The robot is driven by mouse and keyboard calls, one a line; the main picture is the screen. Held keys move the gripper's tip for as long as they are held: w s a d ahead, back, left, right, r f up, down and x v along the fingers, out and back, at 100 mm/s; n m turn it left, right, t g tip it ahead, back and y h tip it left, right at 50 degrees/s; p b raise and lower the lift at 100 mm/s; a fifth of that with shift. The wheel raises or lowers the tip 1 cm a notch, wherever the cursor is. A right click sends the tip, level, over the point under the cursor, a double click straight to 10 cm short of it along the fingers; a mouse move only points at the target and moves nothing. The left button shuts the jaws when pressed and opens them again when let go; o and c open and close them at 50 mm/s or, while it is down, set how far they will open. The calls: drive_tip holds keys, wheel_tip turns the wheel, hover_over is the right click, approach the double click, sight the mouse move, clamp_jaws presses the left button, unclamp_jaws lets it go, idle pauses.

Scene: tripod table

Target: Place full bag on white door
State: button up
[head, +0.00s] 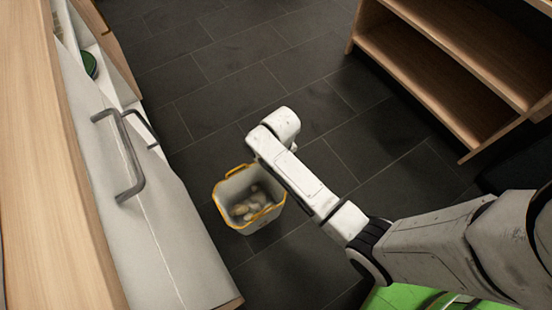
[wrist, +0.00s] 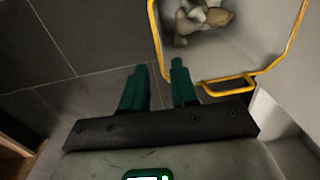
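The full bag, a white open-topped container with a yellow rim and pale and brown lumps inside, stands on the dark floor in the head view (head: 236,188). Its rim and contents also show at the top right of the wrist view (wrist: 157,38). In the head view the fingers are hidden behind my arm, right of the bag. A white door (head: 150,225) with grey handles is at the left.
A wooden counter (head: 35,150) runs along the left edge. An open compartment there holds a green round item (head: 89,64). A wooden shelf unit (head: 440,65) stands at the top right. The tiled floor (head: 200,95) between them is clear above the bag.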

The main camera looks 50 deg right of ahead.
drive_tip(key=s+a+r+n+p, duration=0.1)
drive_tip(key=s+a+r+n, duration=0.1)
drive_tip(key=s+r, duration=1.2)
drive_tip(key=shift+s+a+r+n+t+h+p, duration=0.25)
drive_tip(key=shift+s+a+n+t+h+p, duration=0.15)
drive_tip(key=shift+s+n, duration=0.35)
drive_tip(key=shift+s, duration=0.1)
